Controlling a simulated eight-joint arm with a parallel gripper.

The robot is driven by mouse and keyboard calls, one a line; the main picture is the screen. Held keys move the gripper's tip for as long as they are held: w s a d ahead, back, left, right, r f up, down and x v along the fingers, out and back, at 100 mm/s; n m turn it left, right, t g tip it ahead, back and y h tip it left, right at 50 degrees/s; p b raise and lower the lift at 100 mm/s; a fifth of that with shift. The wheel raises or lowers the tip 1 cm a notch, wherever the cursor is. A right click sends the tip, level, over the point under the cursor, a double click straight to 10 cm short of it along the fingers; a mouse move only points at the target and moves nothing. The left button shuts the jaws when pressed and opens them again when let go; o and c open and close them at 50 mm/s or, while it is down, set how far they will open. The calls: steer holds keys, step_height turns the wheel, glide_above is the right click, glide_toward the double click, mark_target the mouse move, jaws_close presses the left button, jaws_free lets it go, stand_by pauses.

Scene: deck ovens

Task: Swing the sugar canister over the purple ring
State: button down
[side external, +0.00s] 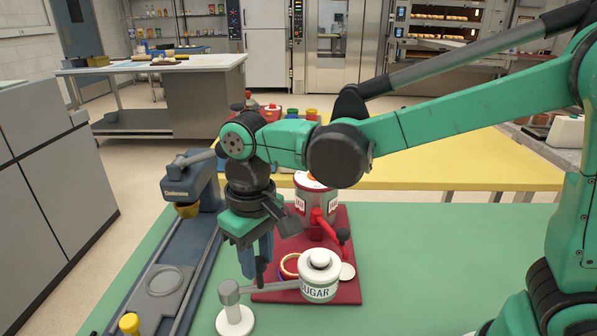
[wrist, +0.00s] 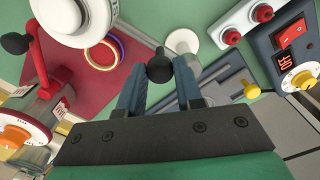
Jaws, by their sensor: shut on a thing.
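The white sugar canister (side external: 320,276), labelled SUGAR, sits on the end of a grey bar from a white pivot post (side external: 234,318). In the wrist view the canister (wrist: 76,14) is at the upper left and the post (wrist: 183,42) is above my fingers. My gripper (side external: 262,266) points down over the bar, shut on its black knob (wrist: 160,68).
A red and white canister (side external: 315,205) and a red lever with a black knob (side external: 342,236) stand on the board behind. A blue-grey machine with a long rail (side external: 165,280) runs along the left. The green table right of the board is clear.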

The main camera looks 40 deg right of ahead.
steer(key=shift+w+d+n, duration=0.15)
steer(key=shift+w+n, duration=0.3)
steer(key=shift+n, duration=0.7)
steer(key=shift+w+d+n, duration=0.1)
steer(key=shift+w+n, duration=0.3)
steer(key=shift+n, duration=0.7)
steer(key=shift+w+d+n, duration=0.15)
steer(key=shift+w+n, duration=0.3)
steer(key=shift+n, duration=0.7)
steer(key=c, duration=0.6)
jaws_free()
step_height(320, 180, up, 6)
steer(key=shift+f, duration=0.2)
